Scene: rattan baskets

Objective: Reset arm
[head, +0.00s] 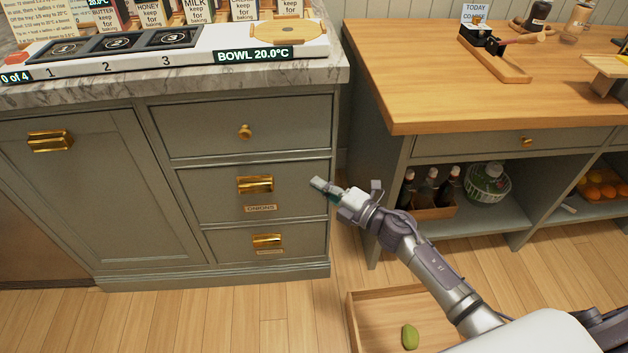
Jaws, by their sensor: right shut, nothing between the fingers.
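My right gripper (330,190) is shut and empty. Its arm comes in from the lower right and the gripper points left, in front of the right edge of the green drawer cabinet (160,260). To the left of the gripper in the picture is the brass handle (255,184) of a closed drawer with a small label; I see no contact between them. My left gripper is not in view.
A marble counter (300,82) tops the cabinet. A wooden worktop (430,90) stands at the right, with bottles (430,188) on the shelf below. A wooden tray (362,318) with a green item (410,336) is under my arm. The floor at lower left is clear.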

